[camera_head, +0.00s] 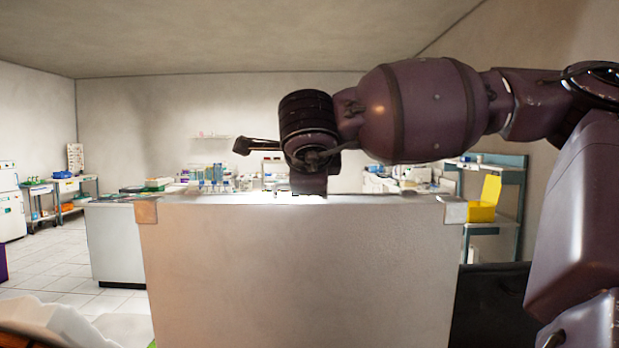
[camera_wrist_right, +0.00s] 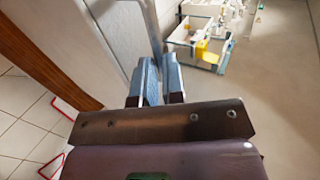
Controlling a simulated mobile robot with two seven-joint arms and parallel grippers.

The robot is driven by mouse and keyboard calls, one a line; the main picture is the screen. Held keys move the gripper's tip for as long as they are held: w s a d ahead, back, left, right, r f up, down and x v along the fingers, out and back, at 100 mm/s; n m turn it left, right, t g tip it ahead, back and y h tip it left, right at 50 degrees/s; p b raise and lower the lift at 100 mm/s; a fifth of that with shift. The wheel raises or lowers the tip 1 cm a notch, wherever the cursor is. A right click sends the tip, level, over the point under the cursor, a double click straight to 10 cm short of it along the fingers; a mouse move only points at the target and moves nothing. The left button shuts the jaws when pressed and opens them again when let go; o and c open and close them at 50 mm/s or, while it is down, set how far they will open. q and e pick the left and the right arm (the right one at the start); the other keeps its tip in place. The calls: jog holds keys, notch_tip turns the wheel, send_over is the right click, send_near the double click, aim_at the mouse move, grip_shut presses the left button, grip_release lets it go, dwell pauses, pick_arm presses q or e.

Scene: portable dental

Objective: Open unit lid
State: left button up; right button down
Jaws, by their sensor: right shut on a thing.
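The unit lid (camera_head: 300,265) stands as a large upright pale panel with metal corner caps, filling the lower middle of the head view. In the right wrist view its grey face (camera_wrist_right: 70,45) runs along the left. My right arm reaches in from the right, and my right gripper (camera_head: 308,187) is at the middle of the lid's top edge. In the wrist view the blue-padded fingers (camera_wrist_right: 162,82) are close together, shut on the lid's edge. The fingertips are hidden in the head view. The unit's body is mostly hidden behind the lid. My left gripper is out of view.
A white counter (camera_head: 118,245) stands behind the lid on the left. A yellow bin (camera_head: 482,207) sits on a shelf unit at right.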

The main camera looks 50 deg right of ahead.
jog(key=c, duration=1.5)
grip_release()
jog(key=shift+w+d+f, duration=0.1)
jog(key=shift+w+f, duration=0.05)
jog(key=shift+f, duration=0.7)
jog(key=shift+d, duration=0.1)
jog(key=shift+s+a+r, duration=0.25)
jog(key=shift+a+r, duration=0.2)
jog(key=v, duration=1)
jog(key=shift+w+d+r, duration=0.1)
jog(key=shift+d+r, duration=0.1)
jog(key=shift+r, duration=0.15)
jog(key=shift+r, duration=0.1)
